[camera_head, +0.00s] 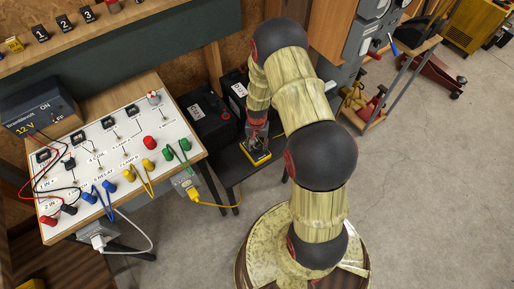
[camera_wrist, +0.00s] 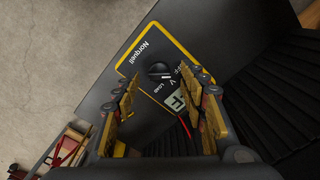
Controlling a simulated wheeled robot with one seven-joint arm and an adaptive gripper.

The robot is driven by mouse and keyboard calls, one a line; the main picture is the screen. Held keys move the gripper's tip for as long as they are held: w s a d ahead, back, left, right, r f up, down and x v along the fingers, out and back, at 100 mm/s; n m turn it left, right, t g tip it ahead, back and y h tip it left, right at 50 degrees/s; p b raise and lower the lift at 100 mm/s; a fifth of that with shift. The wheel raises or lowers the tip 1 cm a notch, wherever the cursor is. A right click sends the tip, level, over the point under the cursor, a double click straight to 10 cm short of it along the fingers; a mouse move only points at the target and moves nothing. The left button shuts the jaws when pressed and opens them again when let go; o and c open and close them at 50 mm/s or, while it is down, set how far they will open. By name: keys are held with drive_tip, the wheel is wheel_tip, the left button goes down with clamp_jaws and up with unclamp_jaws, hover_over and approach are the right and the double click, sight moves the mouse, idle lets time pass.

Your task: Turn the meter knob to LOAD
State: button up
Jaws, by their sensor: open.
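The meter (camera_wrist: 152,50) is a black case with a yellow edge and the name "Norquell". It lies on a dark bench top, and in the head view it (camera_head: 256,157) is partly hidden by my gripper. Its black round knob (camera_wrist: 160,71) has a pale pointer mark. The labels "OFF", "V" and "LOAD" stand around the knob, with LOAD at its lower side in the wrist view. I cannot tell for sure which label the pointer faces. My gripper (camera_wrist: 163,88) is open above the meter, its fingers either side of the knob and apparently not touching it.
A white panel (camera_head: 70,215) with coloured leads and switches stands farther left. A ribbed black object (camera_wrist: 262,85) lies beside the meter.

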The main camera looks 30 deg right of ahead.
drive_tip(key=shift+f, duration=0.45)
clamp_jaws()
idle(0.3)
